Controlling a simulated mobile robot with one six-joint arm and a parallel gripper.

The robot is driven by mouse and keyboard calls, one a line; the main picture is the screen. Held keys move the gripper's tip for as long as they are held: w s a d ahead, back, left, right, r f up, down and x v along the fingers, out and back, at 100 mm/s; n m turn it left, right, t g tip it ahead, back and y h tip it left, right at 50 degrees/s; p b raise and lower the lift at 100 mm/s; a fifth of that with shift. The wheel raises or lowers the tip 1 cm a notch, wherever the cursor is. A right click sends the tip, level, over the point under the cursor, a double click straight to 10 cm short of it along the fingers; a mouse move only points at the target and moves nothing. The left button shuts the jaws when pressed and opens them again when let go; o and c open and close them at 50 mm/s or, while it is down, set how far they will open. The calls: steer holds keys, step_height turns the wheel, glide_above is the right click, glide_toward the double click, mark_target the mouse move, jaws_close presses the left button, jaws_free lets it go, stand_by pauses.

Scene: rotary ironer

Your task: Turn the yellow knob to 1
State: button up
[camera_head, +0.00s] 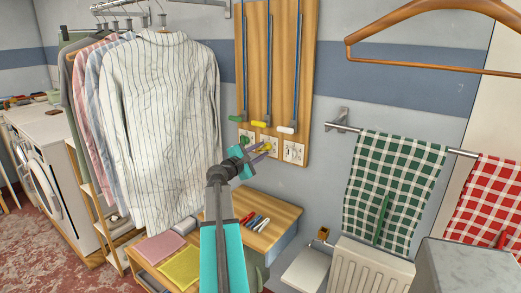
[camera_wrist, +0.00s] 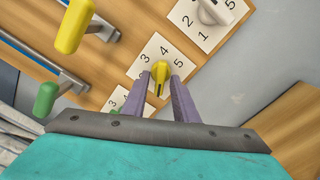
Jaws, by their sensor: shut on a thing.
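The yellow knob (camera_wrist: 160,72) sits on a white dial plate (camera_wrist: 151,48) on the wooden board. The numbers 3, 4 and 5 show on the plate. Its lower part, where other numbers may be, is hidden by my fingers. My gripper (camera_wrist: 161,82) has purple fingers, one on each side of the knob, and is shut on it. A dark mark shows on the knob's end towards my gripper; which number it points at I cannot tell. In the head view my gripper (camera_head: 261,151) reaches the yellow knob (camera_head: 268,147) at the board's lower edge.
A white knob (camera_wrist: 213,12) is on a neighbouring plate; a green-side plate (camera_wrist: 118,97) is partly hidden. Yellow (camera_wrist: 74,27) and green (camera_wrist: 46,99) lever handles stick out nearby. A wooden table (camera_head: 280,215) with pens is below. Shirts (camera_head: 160,110) hang at the left.

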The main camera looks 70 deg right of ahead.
steer(key=shift+a+f, duration=0.1)
steer(key=shift+f, duration=0.1)
steer(key=o, duration=0.7)
steer(key=shift+c, duration=0.2)
steer(key=shift+r, duration=0.15)
steer(key=b+v, duration=0.1)
steer(key=v, duration=1.2)
steer(key=shift+a+b, duration=0.35)
steer(key=shift+b, duration=0.05)
steer(key=shift+w, duration=0.1)
